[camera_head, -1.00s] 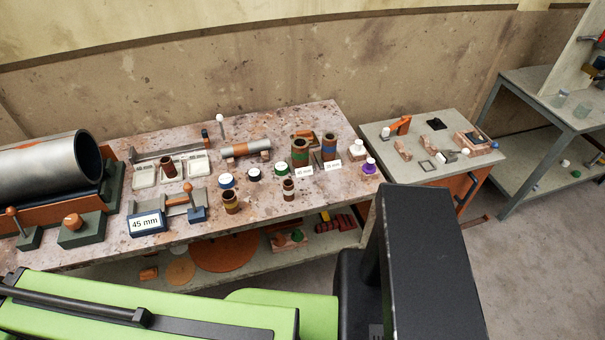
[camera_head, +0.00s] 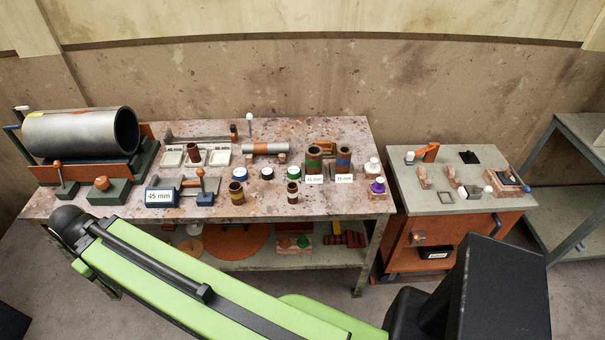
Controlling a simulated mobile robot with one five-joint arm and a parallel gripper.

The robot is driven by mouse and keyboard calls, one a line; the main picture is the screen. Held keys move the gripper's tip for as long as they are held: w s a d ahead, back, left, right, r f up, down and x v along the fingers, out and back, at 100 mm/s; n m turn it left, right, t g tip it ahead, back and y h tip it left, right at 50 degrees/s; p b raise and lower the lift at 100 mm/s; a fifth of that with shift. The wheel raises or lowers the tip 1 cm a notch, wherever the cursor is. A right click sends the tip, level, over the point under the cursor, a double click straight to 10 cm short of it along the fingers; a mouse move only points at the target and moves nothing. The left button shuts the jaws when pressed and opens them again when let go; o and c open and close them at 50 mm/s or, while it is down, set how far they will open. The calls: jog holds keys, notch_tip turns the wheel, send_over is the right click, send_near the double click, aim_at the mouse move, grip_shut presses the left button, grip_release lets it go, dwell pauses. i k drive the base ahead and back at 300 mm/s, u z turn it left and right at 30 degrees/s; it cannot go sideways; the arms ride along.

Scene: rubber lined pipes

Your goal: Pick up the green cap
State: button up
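The green cap (camera_head: 295,173) has a white knob on a green ring. It stands upright on the stained workbench (camera_head: 235,212), right of a dark blue cap (camera_head: 267,173) and behind a small brown cylinder (camera_head: 292,192). My green and black arm crosses the bottom of the picture, in front of the bench. My gripper's fingers do not show, so I cannot see whether they hold anything. Nothing visible touches the green cap.
A purple cap (camera_head: 377,186) is near the right edge. A large grey pipe (camera_head: 75,134) lies at left. A smaller table (camera_head: 450,205) stands at right.

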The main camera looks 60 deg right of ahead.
aim_at(293, 172)
jog(key=z, duration=0.45)
jog(key=i, duration=1)
jog(key=u, duration=0.05)
